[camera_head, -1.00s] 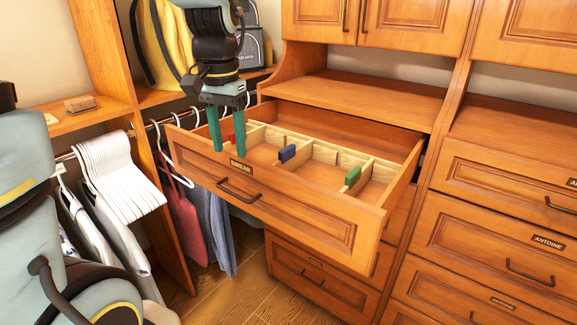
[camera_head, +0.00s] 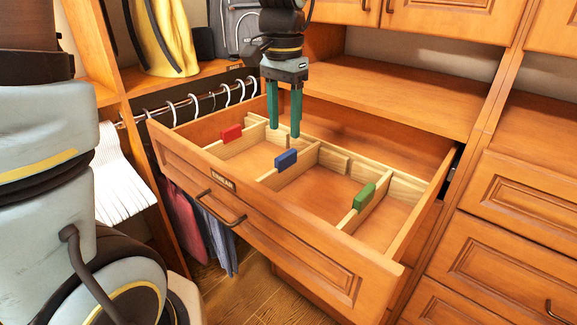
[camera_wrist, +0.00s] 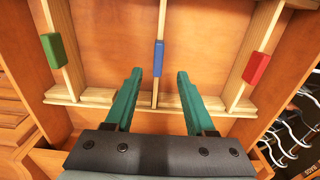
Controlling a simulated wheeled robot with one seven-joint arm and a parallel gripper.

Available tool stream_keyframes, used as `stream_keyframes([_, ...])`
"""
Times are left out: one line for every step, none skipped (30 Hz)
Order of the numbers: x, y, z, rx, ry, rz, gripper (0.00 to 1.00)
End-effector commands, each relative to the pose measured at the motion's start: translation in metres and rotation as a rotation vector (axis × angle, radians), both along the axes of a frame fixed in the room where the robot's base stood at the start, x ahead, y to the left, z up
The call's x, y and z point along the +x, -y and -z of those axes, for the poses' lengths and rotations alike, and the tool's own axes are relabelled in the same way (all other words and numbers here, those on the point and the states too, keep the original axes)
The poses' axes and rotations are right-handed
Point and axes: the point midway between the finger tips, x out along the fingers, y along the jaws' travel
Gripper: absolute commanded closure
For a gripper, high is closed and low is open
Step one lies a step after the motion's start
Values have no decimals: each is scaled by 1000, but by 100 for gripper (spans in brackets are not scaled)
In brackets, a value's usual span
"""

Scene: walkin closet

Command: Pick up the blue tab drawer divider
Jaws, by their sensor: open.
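The blue tab (camera_head: 286,160) sits on a light wooden divider (camera_head: 292,173) in the open drawer (camera_head: 262,212), between a red tab (camera_head: 231,133) and a green tab (camera_head: 364,196). My gripper (camera_head: 284,132) is open and empty, its green fingers pointing down over the back part of the drawer. In the wrist view the blue tab (camera_wrist: 158,56) and its divider show ahead of the gap between the fingertips (camera_wrist: 158,74), with a finger on either side of the divider's line. In the head view the fingers stand behind the blue tab, apart from it.
The drawer walls and a long back rail (camera_wrist: 90,98) surround the dividers. A wooden counter (camera_head: 400,100) and upper cabinets are behind. White hangers (camera_head: 118,180) and clothes hang at left. Closed drawers (camera_head: 510,200) stand at right.

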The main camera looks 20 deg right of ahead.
Motion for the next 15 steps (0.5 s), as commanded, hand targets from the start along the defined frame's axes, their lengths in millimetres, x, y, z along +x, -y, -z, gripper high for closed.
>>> stream_keyframes([-1, -1, 8, 3, -3, 0, 45])
stream_keyframes([-1, -1, 13, 3, -4, 0, 45])
stream_keyframes([0, 0, 17, 2, -2, 0, 45])
stream_keyframes([0, 0, 21, 2, -2, 0, 45])
stream_keyframes([0, 0, 24, 2, -2, -1, 45])
stream_keyframes([0, 0, 27, 2, -1, -1, 45])
stream_keyframes([0, 0, 28, 2, -1, -1, 45])
stream_keyframes([0, 0, 30, 1, -2, -1, 45])
stream_keyframes([0, 0, 32, 2, -1, -1, 45])
stream_keyframes([-1, 0, 34, 2, -1, -1, 45])
stream_keyframes([-1, 0, 37, 2, -2, -1, 45])
stream_keyframes([-1, 0, 42, 3, -3, -1, 45])
stream_keyframes([-2, 0, 46, 4, -5, -1, 45])
stream_keyframes([-2, 1, 51, 4, -5, -1, 45])
stream_keyframes([-3, 1, 57, 4, -5, -1, 45])
